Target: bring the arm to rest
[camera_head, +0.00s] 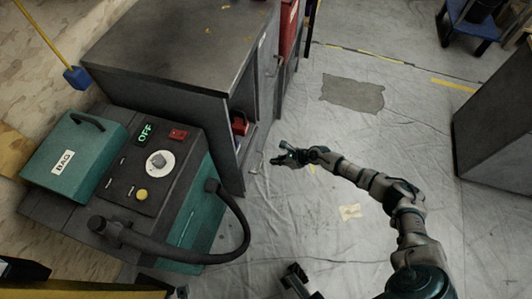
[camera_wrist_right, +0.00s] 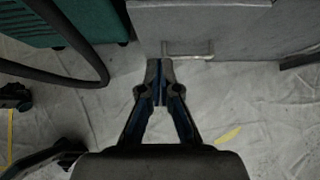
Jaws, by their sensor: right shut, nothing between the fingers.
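My right arm reaches in from the lower right of the head view and is bent at the elbow. Its gripper (camera_head: 279,160) hangs over the sheeted floor, to the right of the workbench cabinet's lower front. In the right wrist view the right gripper (camera_wrist_right: 160,70) is shut, with its two fingers together and nothing between them. Its tips appear just below a cabinet handle (camera_wrist_right: 188,56) in that picture; I cannot tell how far apart they are. My left gripper is not clearly seen.
A teal and black machine (camera_head: 158,180) with an OFF display, a teal box (camera_head: 70,150) and a looped black hose (camera_head: 245,225) stands at left. The dark-topped cabinet (camera_head: 180,45) is behind it. A grey block (camera_head: 500,125) stands at right. The middle floor is largely clear.

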